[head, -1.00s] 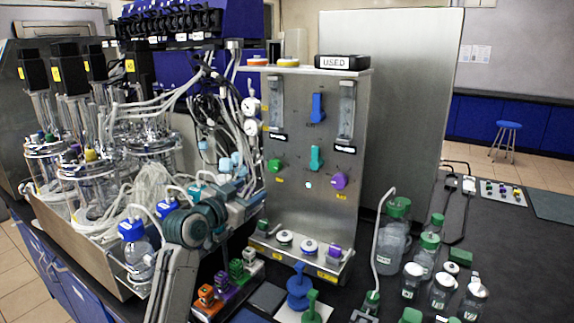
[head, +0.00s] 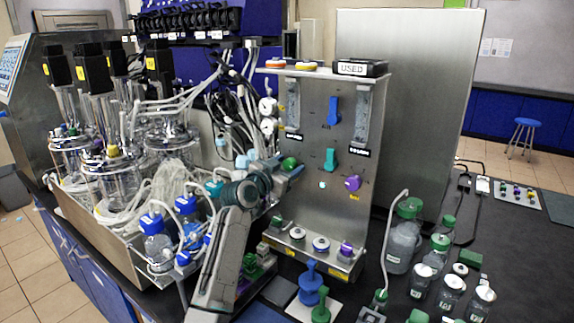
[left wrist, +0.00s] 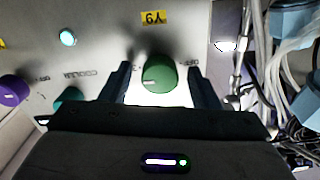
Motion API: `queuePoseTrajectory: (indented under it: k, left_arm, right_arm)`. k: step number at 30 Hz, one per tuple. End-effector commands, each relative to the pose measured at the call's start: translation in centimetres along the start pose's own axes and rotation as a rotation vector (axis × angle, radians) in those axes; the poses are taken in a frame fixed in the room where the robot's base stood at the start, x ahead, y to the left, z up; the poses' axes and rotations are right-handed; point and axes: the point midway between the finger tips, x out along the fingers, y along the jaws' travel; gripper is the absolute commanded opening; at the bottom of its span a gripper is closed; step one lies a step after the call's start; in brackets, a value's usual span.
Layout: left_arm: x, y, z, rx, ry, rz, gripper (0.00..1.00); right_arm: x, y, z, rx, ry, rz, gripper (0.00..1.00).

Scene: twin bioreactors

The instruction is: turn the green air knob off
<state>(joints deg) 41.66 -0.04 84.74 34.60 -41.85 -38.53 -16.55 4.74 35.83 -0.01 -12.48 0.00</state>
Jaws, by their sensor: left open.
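The green air knob (head: 289,163) sits on the left side of the upright steel panel (head: 310,205). In the left wrist view the knob (left wrist: 158,72) is round and dark green, with a pale mark at its lower left and lettering like "OFF" to its right. My left gripper (head: 283,172) is open at the panel. Its fingers (left wrist: 158,85) stand on either side of the knob, with a visible gap at each side. I cannot tell exactly how far they reach along it. My right gripper is not in view.
A teal knob (head: 330,159), a purple knob (head: 353,183) and a blue knob (head: 333,111) are on the same panel. Tubes and cables (head: 240,100) hang close to its left. Glass bottles (head: 403,236) stand on the bench at right.

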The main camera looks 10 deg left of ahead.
Motion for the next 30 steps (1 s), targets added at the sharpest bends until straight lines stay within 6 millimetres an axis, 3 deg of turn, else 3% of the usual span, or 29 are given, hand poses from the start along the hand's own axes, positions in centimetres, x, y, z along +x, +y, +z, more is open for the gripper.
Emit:
queuePoseTrajectory:
  k: [6,13,23,30]
  left_arm:
    - [0.0,0.0,0.0,0.0,0.0,0.0,0.56]
    - [0.0,0.0,0.0,-0.001,0.0,0.0,0.11]
    - [0.0,0.0,0.0,-0.04,-0.001,0.001,0.11]
    - [0.0,0.0,-0.1,-0.178,-0.002,0.001,0.11]
  right_arm:
    - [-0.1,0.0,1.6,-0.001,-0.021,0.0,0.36]
    - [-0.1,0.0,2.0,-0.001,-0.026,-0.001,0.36]
    - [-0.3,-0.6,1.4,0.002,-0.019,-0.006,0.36]
    - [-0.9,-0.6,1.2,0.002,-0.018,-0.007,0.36]
